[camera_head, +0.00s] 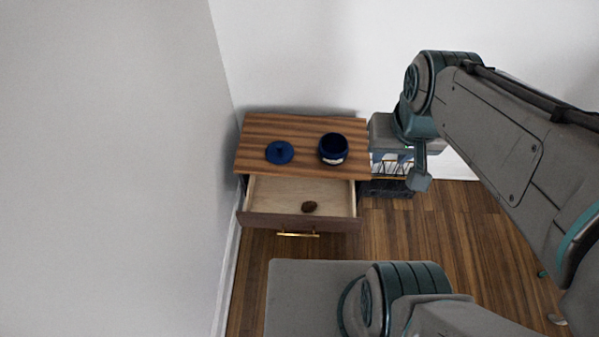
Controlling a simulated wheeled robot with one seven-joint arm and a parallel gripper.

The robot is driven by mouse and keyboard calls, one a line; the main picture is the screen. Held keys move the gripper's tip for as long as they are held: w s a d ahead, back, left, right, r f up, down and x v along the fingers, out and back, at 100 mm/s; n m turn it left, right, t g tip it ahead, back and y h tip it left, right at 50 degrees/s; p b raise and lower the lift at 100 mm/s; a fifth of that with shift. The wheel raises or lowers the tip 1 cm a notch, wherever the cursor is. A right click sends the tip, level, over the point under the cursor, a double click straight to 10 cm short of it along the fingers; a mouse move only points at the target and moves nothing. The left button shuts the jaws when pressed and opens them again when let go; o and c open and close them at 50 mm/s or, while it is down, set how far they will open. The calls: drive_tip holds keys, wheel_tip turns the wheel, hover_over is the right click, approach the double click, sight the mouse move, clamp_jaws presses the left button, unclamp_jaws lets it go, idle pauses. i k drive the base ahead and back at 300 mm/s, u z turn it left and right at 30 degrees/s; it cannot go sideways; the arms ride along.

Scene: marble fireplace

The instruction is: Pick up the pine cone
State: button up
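The pine cone (309,207) is small and brown. It lies in the open drawer (275,190) of a wooden cabinet, towards the drawer's front and right of its middle. My gripper (410,178) hangs at the end of my arm, to the right of the cabinet and apart from the pine cone. Its fingers are small and partly hidden by the wrist, so I cannot tell whether they are open or shut. Nothing covers the pine cone in this view.
On the striped cabinet top (270,130) stand an open dark blue pot (333,149) and a blue lid (279,152). The drawer front has a brass handle (298,235). White walls close off the left and back.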

sight(308, 207)
drive_tip(key=k, duration=0.5)
drive_tip(key=u, duration=1.15)
drive_tip(key=i, duration=0.85)
drive_tip(key=z, duration=1.2)
